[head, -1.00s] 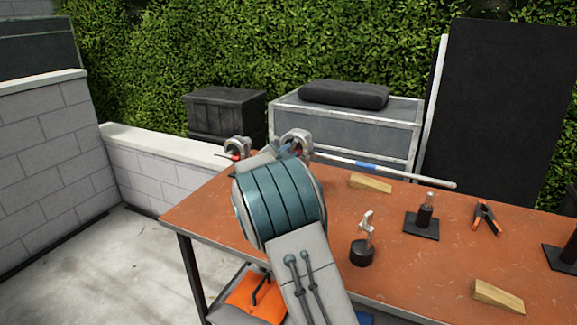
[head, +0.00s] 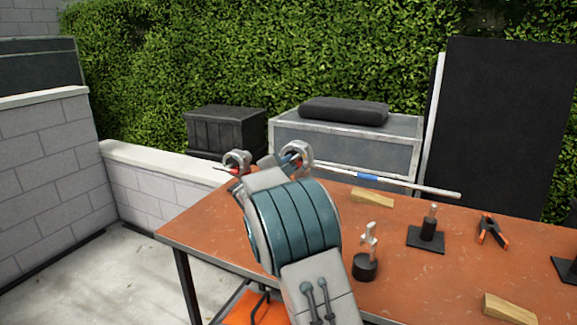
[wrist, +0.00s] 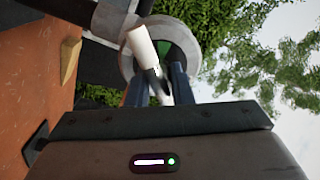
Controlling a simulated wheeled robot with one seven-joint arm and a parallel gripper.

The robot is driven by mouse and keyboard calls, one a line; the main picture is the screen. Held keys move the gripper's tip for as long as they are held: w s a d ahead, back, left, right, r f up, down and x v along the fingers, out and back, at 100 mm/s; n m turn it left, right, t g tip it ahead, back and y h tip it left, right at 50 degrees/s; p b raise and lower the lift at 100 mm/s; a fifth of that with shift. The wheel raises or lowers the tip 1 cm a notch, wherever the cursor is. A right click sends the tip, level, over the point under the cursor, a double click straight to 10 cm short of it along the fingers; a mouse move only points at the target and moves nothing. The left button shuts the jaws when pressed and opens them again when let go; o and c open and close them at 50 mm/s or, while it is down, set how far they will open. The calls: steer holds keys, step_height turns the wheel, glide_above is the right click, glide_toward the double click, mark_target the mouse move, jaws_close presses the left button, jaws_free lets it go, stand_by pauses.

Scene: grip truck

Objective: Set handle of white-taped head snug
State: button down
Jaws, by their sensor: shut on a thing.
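A round metal grip head (head: 298,153) is at the far side of the table, with a long pale rod (head: 420,188) with a blue band running right from it. A second head (head: 237,160) is to its left. In the wrist view, a head (wrist: 191,28) with a green inner face is just beyond my gripper (wrist: 157,82). A white cylindrical piece (wrist: 141,46) crosses in front of it. My arm mostly hides the gripper in the head view. I cannot tell how tight the handle is.
The orange-brown table (head: 300,263) holds a wooden wedge (head: 372,198), a second wedge (head: 509,308), a small clamp on a black base (head: 367,262), a post on a black plate (head: 428,235) and a spring clamp (head: 492,232). A dark crate (head: 225,131) stands behind.

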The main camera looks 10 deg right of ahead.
steer(key=c, duration=0.8)
jaws_free()
steer(key=shift+f, duration=0.2)
steer(key=shift+o, duration=0.5)
steer(key=shift+r, duration=0.1)
steer(key=shift+a, duration=0.1)
steer(key=b+v, duration=0.1)
steer(key=v, duration=1.2)
steer(key=shift+s+a, duration=0.2)
steer(key=shift+s, duration=0.2)
